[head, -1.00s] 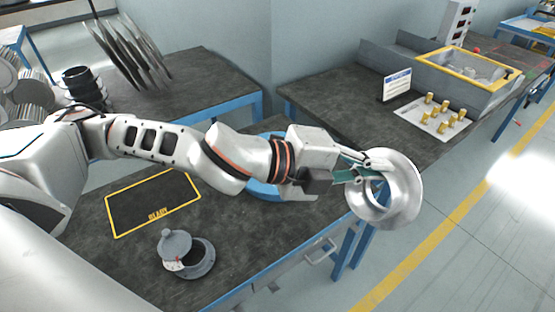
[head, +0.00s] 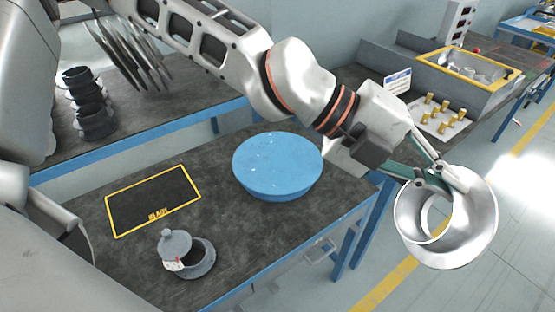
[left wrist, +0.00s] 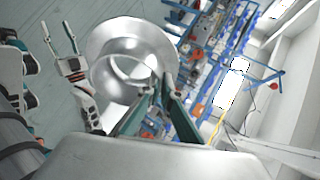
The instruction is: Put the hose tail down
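The hose tail, a shiny silver flared metal ring with a short collar (head: 475,240), hangs tilted in the air beyond the bench's right edge, over the floor. My left gripper (head: 447,188) is shut on its wall. In the left wrist view the hose tail (left wrist: 120,38) sits at the tips of the left gripper's green-padded fingers (left wrist: 158,92). My right gripper (left wrist: 60,38) shows at the left of that view, its two fingers apart and empty, clear of the hose tail. It is out of the head view.
On the near bench (head: 225,230) are a round blue turntable-like disc (head: 277,165), a yellow-framed READY mat (head: 153,200) and a grey lidded housing (head: 190,260). Black rings (head: 92,118) and hanging discs stand behind. A tray of brass fittings (head: 436,118) lies on the right bench.

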